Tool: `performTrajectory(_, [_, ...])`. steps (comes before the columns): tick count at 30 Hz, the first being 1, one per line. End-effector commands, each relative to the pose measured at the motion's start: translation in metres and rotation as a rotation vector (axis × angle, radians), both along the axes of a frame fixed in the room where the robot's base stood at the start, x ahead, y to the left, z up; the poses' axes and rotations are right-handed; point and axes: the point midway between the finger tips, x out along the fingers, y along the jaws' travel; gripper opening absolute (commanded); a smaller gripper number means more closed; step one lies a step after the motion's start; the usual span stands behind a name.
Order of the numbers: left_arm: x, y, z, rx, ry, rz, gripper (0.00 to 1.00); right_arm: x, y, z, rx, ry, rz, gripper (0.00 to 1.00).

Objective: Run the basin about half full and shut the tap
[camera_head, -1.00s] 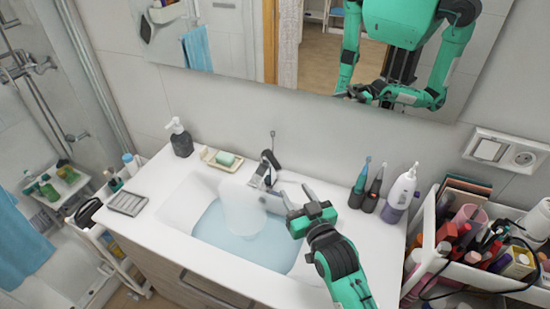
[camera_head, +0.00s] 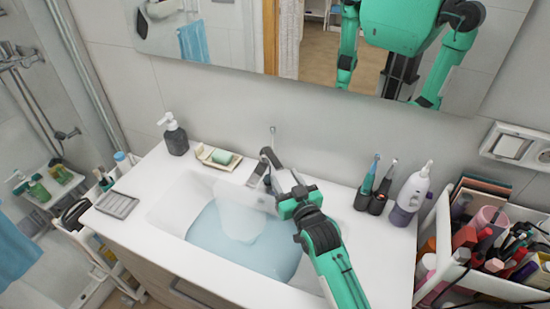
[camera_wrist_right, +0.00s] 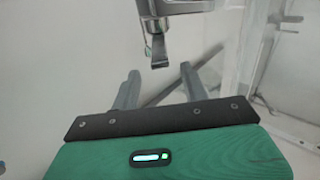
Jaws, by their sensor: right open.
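The white basin (camera_head: 178,213) holds pale blue water (camera_head: 215,240) that covers its floor and stands below the rim. A whitish translucent patch (camera_head: 240,215) lies below the spout; it looks like running water, but its edges are blurred. The metal tap (camera_head: 257,178) stands at the basin's back edge. My right gripper (camera_head: 283,174) is open and empty beside the tap on its right. In the right wrist view the gripper's two fingers (camera_wrist_right: 160,88) are spread, with the tap's lever (camera_wrist_right: 159,50) just beyond and between them. My left gripper is not in view.
A soap dish (camera_head: 218,157) and a dark pump bottle (camera_head: 174,136) stand left of the tap. Toothbrushes (camera_head: 372,190) and a white-and-purple bottle (camera_head: 410,195) stand close to the right of my right arm. A crowded cosmetics cart (camera_head: 470,265) is at the far right.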

Motion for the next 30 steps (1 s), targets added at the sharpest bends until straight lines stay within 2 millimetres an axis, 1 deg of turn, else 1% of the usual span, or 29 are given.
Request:
performTrajectory(1, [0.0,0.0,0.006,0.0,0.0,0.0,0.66,0.01,0.004,0.003,0.0,0.0,0.0,0.45])
performTrajectory(6, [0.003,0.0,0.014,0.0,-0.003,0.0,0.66,0.038,0.015,0.003,0.0,0.0,0.0,0.45])
performTrajectory(12, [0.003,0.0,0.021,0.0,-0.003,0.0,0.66,0.062,0.025,0.002,0.0,-0.001,0.0,0.45])
performTrajectory(18, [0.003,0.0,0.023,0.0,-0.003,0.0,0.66,0.074,0.03,0.0,0.0,0.0,0.0,0.45])
performTrajectory(28, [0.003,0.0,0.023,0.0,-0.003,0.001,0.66,0.075,0.031,0.0,0.0,0.0,0.0,0.45])
performTrajectory(30, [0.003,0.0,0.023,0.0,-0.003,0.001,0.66,0.075,0.031,0.0,0.0,0.0,0.0,0.32])
